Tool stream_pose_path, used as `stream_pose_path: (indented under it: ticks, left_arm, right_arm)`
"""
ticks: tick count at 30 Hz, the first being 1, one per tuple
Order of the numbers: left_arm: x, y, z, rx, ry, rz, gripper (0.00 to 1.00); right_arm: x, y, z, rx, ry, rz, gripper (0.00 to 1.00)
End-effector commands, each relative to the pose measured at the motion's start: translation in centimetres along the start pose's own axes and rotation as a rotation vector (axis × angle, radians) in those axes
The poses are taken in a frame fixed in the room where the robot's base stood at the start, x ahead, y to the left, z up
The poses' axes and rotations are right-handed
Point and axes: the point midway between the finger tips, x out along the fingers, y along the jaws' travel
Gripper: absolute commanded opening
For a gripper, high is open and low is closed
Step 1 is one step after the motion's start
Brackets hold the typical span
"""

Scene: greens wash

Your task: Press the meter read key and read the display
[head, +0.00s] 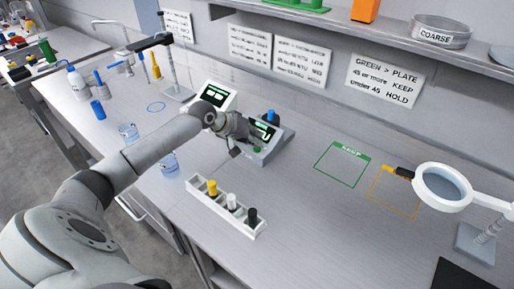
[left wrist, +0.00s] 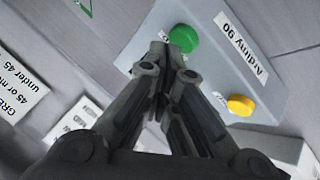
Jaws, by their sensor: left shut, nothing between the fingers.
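The grey meter (head: 266,152) stands on the bench in the middle of the head view. Its dark display (head: 264,131) shows lit green marks too small to read. A green key (head: 257,150) is on its front. In the left wrist view the green key (left wrist: 184,38) and a yellow key (left wrist: 240,105) sit on the panel, beside an upside-down label. My left gripper (head: 235,151) is shut and empty, beside the meter. In the left wrist view its tips (left wrist: 168,52) overlap the green key's edge; I cannot tell whether they touch it. My right gripper is not in view.
A second display unit (head: 214,94) stands behind my arm. A white rack (head: 213,203) with several capped vials is in front. A magnifier (head: 442,187) stands at right. The green KEEP outline (head: 343,164) is empty. Wall signs (head: 383,82) hang behind.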

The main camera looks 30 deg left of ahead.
Motion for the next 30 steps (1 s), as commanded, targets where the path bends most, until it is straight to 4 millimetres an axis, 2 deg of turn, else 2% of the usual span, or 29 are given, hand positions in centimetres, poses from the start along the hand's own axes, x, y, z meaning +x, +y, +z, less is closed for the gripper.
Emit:
stream_pose_path:
  ticks: [30]
  left_arm:
    - [0.59,-0.47,0.46,-0.001,-0.001,-0.001,0.0]
  right_arm:
    - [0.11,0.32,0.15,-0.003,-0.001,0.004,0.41]
